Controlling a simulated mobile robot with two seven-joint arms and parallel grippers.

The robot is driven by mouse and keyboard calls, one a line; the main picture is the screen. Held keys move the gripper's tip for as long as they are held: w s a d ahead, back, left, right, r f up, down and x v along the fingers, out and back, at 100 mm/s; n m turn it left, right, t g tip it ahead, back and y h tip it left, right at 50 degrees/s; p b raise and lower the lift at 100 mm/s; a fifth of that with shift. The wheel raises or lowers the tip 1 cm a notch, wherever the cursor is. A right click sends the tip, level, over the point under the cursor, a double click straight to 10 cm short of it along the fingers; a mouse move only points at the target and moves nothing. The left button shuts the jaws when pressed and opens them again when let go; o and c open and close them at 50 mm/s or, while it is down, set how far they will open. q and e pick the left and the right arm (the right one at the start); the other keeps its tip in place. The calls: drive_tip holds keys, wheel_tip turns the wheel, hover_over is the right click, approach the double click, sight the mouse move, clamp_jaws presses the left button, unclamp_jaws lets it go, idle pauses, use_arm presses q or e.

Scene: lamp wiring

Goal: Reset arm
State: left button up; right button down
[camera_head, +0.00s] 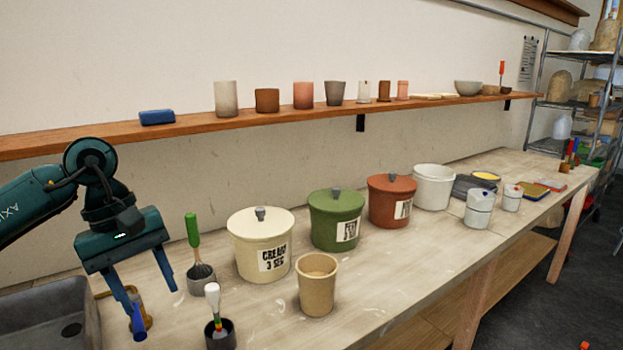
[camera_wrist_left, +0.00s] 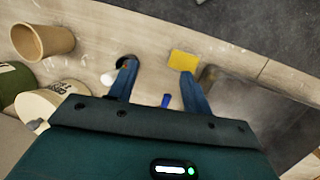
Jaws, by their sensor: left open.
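My left gripper (camera_head: 152,296) comes in from the left in the head view, above the left end of the workbench and near a dark sink. Its jaws are open and point down, with two blue-teal fingers apart. In the left wrist view, the open left gripper (camera_wrist_left: 158,78) has nothing clamped between its fingers. A small blue object (camera_wrist_left: 166,100) shows between and below the fingers; I cannot tell what it is. My right gripper is in neither view.
The workbench (camera_head: 400,270) holds a cream lidded bucket (camera_head: 262,250), a green one (camera_head: 335,222), a tan cup (camera_head: 318,285) and brushes in holders (camera_head: 200,275). The sink (camera_head: 50,310) is at left. A wooden shelf (camera_head: 200,122) runs behind. A yellow block (camera_wrist_left: 184,60) lies near the fingers.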

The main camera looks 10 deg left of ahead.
use_arm(q)
drive_tip(key=s+d+f+n+t+h, duration=0.1)
drive_tip(key=d+f+n+t+h, duration=0.1)
drive_tip(key=d+n+h, duration=0.85)
drive_tip(key=s+d+f+n+t+h, duration=0.25)
drive_tip(key=d+n+h, duration=0.55)
drive_tip(key=d+n, duration=0.5)
drive_tip(key=w+a+f+n+t+y, duration=0.1)
drive_tip(key=a+f+n+t+y, duration=0.2)
drive_tip(key=f+n+t+y, duration=0.7)
drive_tip(key=w+a+f+n+t+y, duration=0.1)
drive_tip(key=a+f+n+t+y, duration=0.35)
drive_tip(key=n, duration=1.15)
drive_tip(key=s+a+f+n+g+y, duration=0.2)
drive_tip(key=s+f+n+g+y, duration=0.1)
drive_tip(key=s+f+n+g, duration=0.5)
drive_tip(key=s+f+n, duration=0.3)
drive_tip(key=s+f, duration=0.1)
drive_tip(key=f, duration=0.3)
drive_tip(key=shift+f+y, duration=0.3)
drive_tip(key=shift+f, duration=0.1)
drive_tip(key=shift+a, duration=0.1)
